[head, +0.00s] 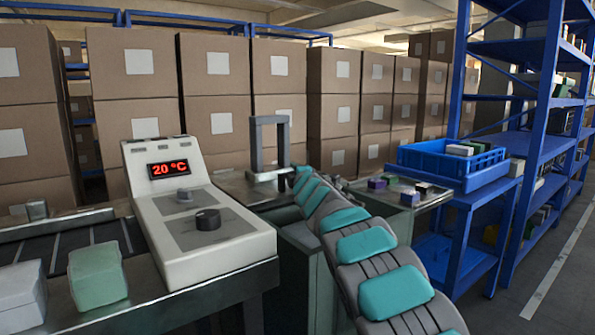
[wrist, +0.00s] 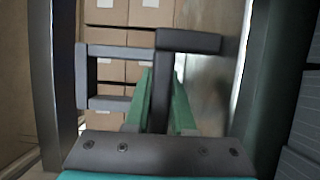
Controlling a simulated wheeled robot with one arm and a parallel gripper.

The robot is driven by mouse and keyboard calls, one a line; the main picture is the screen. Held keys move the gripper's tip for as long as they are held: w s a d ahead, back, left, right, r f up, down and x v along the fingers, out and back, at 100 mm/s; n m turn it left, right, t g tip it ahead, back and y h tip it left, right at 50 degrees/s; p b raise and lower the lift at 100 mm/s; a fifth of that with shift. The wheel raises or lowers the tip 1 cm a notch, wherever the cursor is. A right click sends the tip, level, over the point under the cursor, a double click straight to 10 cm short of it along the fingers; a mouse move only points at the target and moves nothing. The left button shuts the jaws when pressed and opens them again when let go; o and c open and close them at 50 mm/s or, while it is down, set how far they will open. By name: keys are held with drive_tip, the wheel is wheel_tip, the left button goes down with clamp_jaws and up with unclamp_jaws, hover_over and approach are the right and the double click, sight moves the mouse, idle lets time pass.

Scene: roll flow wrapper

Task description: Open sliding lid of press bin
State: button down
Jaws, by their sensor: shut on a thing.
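In the wrist view, my gripper (wrist: 161,78) shows as two green fingers, one on each side of a dark upright bar (wrist: 162,95). The fingers are shut on this bar, which joins a dark crosspiece (wrist: 190,42) at its top. A dark, squarish open frame (wrist: 88,78) stands just left of it. I cannot tell which surface is the lid of the press bin; its sliding panel is not clearly seen. In the head view, a grey upright arch (head: 256,150) stands on a metal table past the control box. My fingers are not clearly seen there.
A white control box (head: 205,232) with a red display and knobs stands at left. A green block (head: 97,275) and a white block (head: 22,298) lie near it. A blue crate (head: 430,163) is at right, beside blue shelving (head: 540,140). Stacked cartons (head: 215,65) fill the back.

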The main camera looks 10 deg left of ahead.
drive_tip(key=shift+f, duration=0.1)
drive_tip(key=c, duration=0.8)
unclamp_jaws()
drive_tip(key=shift+o, duration=0.2)
drive_tip(key=shift+b+v, duration=0.85)
drive_tip(key=shift+v, duration=0.4)
drive_tip(key=b+v, duration=0.1)
drive_tip(key=v, duration=0.3)
drive_tip(key=shift+s+d, duration=0.25)
drive_tip(key=shift+s, duration=0.3)
